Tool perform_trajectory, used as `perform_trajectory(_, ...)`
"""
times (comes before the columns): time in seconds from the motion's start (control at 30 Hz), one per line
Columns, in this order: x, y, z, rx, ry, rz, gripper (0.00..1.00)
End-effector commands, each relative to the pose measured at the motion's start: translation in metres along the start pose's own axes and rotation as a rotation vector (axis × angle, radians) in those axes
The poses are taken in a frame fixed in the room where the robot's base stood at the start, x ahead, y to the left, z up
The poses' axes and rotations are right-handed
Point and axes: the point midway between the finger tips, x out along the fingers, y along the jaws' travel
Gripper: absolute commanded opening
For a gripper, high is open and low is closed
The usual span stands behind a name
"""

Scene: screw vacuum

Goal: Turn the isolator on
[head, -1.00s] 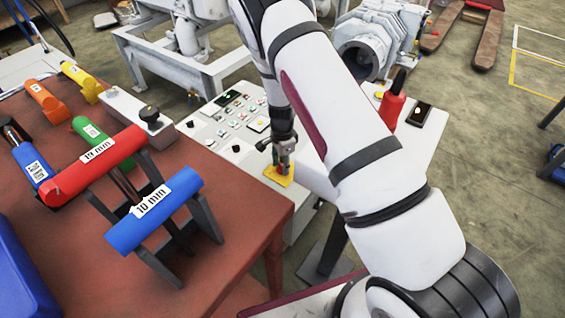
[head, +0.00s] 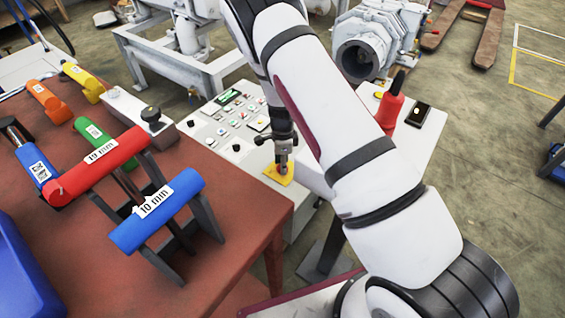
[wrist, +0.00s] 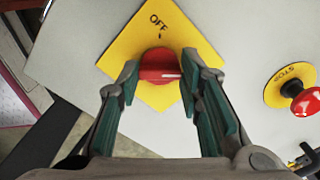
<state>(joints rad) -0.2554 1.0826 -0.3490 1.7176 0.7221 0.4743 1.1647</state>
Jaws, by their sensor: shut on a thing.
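The isolator is a red rotary knob (wrist: 160,66) on a yellow plate (wrist: 124,55) marked OFF, at the near end of the grey control panel. My gripper (wrist: 159,78) is shut on the knob, with one finger on each side. In the head view my gripper (head: 283,158) stands over the yellow plate (head: 272,173) and hides part of the knob.
A red STOP button (wrist: 305,102) on a yellow plate is to the right in the wrist view. The control panel (head: 216,137) has several buttons and a green-lit screen (head: 229,97). A red table (head: 228,205) with colored-handled tools is at left. A red bottle (head: 391,106) stands at right.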

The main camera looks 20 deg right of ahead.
Motion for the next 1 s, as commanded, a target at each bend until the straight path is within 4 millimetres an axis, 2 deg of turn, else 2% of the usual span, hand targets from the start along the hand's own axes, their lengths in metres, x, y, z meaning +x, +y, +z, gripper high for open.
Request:
perform_trajectory(0.1,0.000,0.000,0.000,0.002,0.000,0.000,0.05)
perform_trajectory(0.13,0.000,0.000,0.000,0.002,0.000,0.000,0.40)
perform_trajectory(0.2,0.000,0.000,0.000,0.002,0.000,0.000,0.53)
perform_trajectory(0.5,-0.001,0.000,0.000,0.000,0.000,0.000,0.53)
perform_trajectory(0.63,-0.009,-0.001,0.000,0.000,-0.001,-0.002,0.53)
perform_trajectory(0.77,-0.030,-0.001,0.000,-0.001,-0.001,-0.004,0.53)
perform_trajectory(1.0,-0.080,-0.001,0.000,-0.001,-0.001,-0.003,0.53)
